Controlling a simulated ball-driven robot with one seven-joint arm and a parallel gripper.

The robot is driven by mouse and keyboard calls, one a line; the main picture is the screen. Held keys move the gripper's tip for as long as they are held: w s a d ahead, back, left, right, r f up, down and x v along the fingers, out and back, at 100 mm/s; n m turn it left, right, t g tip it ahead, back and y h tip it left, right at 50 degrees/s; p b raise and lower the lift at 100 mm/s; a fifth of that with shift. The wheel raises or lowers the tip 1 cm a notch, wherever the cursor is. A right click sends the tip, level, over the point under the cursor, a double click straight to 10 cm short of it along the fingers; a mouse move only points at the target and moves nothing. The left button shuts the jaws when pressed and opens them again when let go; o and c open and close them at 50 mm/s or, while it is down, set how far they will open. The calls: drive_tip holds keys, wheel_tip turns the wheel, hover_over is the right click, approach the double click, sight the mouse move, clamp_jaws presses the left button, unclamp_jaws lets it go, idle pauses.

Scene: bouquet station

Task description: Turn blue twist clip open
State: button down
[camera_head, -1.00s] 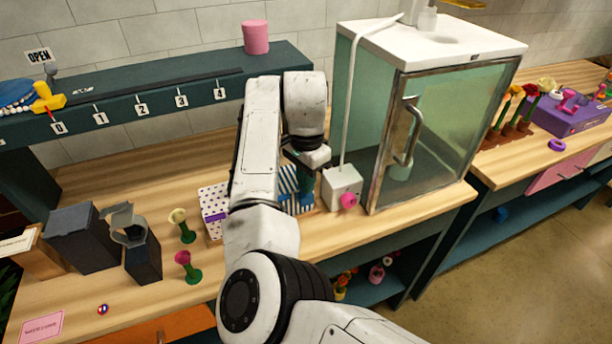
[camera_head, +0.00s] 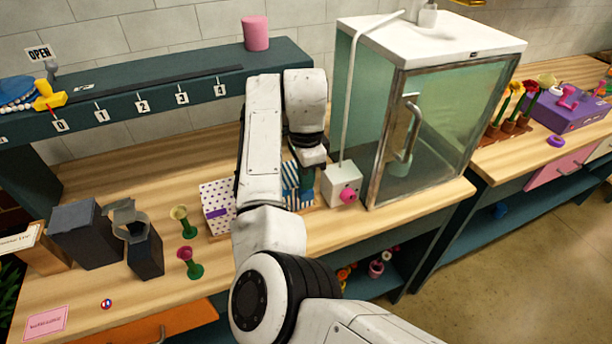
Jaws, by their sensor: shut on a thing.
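My gripper (camera_head: 307,158) is at the end of my white arm in the middle of the picture. It points down at a blue-and-white striped box (camera_head: 289,188) on the wooden counter. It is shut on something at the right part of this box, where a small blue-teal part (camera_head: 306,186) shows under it. This looks like the blue twist clip, but the fingertips and most of the clip are hidden, so its turn angle cannot be told. A dotted white box (camera_head: 212,197) with a purple part stands just left of the striped box, partly behind my arm.
A white block with a pink knob (camera_head: 347,196) stands close to the right of my gripper, beside a glass cabinet (camera_head: 440,125). Two flower-like pieces (camera_head: 182,220) and dark containers (camera_head: 88,235) stand at left. A teal shelf (camera_head: 160,95) runs behind.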

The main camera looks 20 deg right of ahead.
drive_tip(key=c, duration=1.3)
unclamp_jaws()
wheel_tip(320, 180, up, 11)
drive_tip(key=shift+f+b, duration=0.1)
drive_tip(key=shift+b, duration=0.4)
